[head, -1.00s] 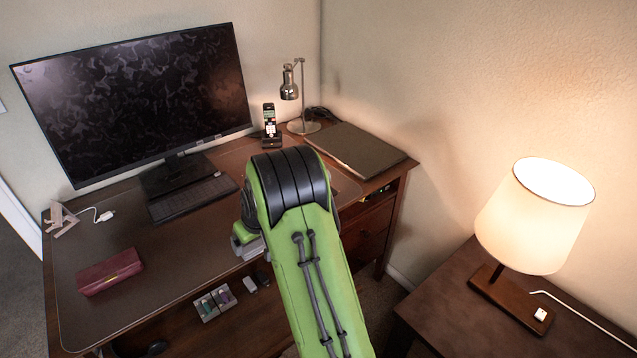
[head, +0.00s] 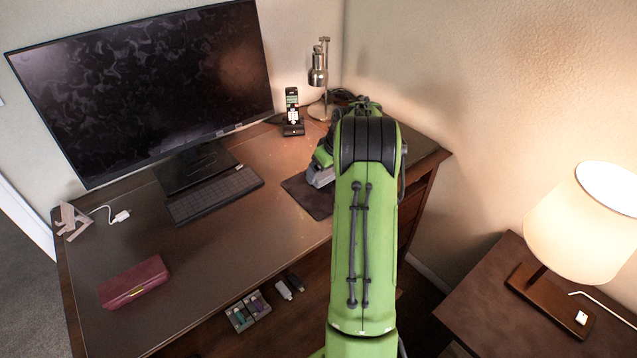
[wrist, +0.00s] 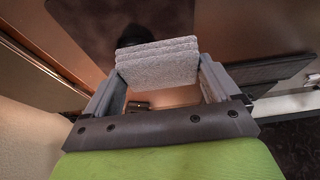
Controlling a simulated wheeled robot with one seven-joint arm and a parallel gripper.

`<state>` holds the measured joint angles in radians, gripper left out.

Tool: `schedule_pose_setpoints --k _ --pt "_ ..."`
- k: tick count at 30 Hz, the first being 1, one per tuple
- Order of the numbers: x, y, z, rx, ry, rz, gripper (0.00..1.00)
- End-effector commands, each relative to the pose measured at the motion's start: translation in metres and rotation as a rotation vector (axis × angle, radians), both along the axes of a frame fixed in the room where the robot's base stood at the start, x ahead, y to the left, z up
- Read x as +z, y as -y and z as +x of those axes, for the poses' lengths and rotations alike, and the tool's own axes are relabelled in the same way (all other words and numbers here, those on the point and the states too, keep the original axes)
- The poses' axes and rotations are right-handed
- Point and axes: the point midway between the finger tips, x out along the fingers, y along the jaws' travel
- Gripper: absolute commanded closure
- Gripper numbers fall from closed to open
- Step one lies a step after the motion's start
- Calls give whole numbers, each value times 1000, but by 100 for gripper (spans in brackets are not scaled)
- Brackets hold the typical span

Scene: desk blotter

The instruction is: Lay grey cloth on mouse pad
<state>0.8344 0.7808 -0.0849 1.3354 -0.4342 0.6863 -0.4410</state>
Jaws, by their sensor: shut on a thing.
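The grey cloth (wrist: 160,62) is a folded, layered pad. In the wrist view it sits between the two fingers of my gripper (wrist: 158,80), which is shut on it. The dark mouse pad (head: 308,197) lies on the desk, right of the keyboard; my arm covers part of it in the head view. The mouse pad also shows in the wrist view (wrist: 95,25), beyond the cloth, which is held above the desk.
The keyboard (head: 215,194) and monitor (head: 140,90) stand left of my arm. A phone (head: 292,112) and a metal desk lamp (head: 318,80) are behind. A burgundy case (head: 134,282) lies front left. A lit lamp (head: 590,220) is at right. The desk's middle is clear.

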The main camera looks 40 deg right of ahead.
Motion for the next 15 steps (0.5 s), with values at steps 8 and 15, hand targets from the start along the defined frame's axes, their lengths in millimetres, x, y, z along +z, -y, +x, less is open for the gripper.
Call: schedule_pose_setpoints --k 8,15 --pt "-58 -1 0 0 -3 3 39" --pt "-98 -1 0 -1 -2 2 39"
